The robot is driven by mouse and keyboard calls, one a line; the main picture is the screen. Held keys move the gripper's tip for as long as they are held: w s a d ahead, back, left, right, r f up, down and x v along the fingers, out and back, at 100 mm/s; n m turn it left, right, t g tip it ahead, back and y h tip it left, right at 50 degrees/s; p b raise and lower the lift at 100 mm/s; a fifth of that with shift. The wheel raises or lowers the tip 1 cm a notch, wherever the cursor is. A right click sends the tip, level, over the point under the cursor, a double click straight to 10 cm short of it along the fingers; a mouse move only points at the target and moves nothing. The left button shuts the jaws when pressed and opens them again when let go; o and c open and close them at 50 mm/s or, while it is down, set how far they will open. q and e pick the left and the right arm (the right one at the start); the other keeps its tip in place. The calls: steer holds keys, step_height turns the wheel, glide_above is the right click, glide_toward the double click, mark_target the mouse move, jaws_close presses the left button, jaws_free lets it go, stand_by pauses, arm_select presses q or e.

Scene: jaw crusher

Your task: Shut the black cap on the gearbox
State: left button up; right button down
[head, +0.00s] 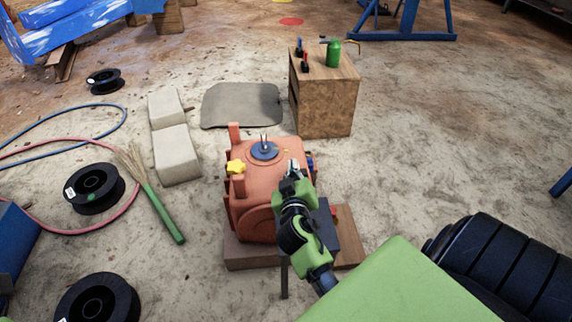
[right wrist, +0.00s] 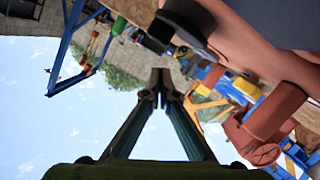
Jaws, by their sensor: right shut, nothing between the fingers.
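The gearbox (head: 262,195) is an orange-red housing on a wooden base in the middle of the head view. Its orange-red surface (right wrist: 262,42) fills the upper right of the right wrist view. A black cap-like piece (right wrist: 184,34) sticks out from that surface in the wrist view; I cannot make it out surely in the head view. My right gripper (head: 292,168) is over the gearbox's right side, shut and empty. Its fingertips (right wrist: 160,80) meet just short of the black piece, seemingly apart from it. My left gripper is out of view.
A blue-grey disc (head: 264,151) and a yellow knob (head: 236,167) sit on the gearbox. A wooden cabinet (head: 325,95) with a green bottle (head: 333,54) stands behind. Stone blocks (head: 176,153) and a green broom (head: 160,205) lie left.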

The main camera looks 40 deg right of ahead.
steer(key=d+m, duration=0.1)
steer(key=s+f+m+y+p, duration=0.1)
steer(key=shift+d+m, duration=0.3)
steer(key=shift+d, duration=0.05)
steer(key=shift+s+d+f+m+t, duration=0.15)
steer(key=shift+f+m+t, duration=0.15)
steer(key=shift+m, duration=0.1)
stand_by(0.4)
